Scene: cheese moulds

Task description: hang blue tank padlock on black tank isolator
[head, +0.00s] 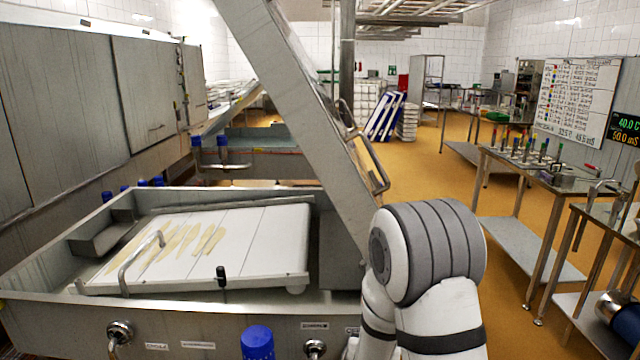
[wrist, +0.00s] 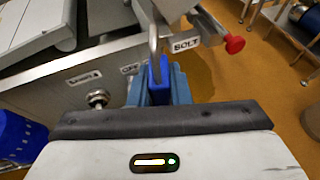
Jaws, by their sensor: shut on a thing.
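In the wrist view a blue padlock (wrist: 158,76) is held upright between the fingers of my gripper (wrist: 160,88), which is shut on it. Its grey metal shackle (wrist: 153,40) points up and away from the gripper, in front of the steel tank's edge. The shackle looks clear of my fingers; I cannot tell whether it touches anything behind it. I cannot surely pick out the black tank isolator. A red knob (wrist: 234,45) on a steel fitting is beside the BOLT label, right of the shackle. In the head view my gripper and the padlock are hidden.
The steel tank (head: 200,318) has labelled knobs along its front, one knob (head: 120,332) at left. A blue cylinder (head: 257,343) stands before it, also at left in the wrist view (wrist: 15,135). A slanted steel beam (head: 300,110) crosses above. Open orange floor (head: 420,175) lies to the right.

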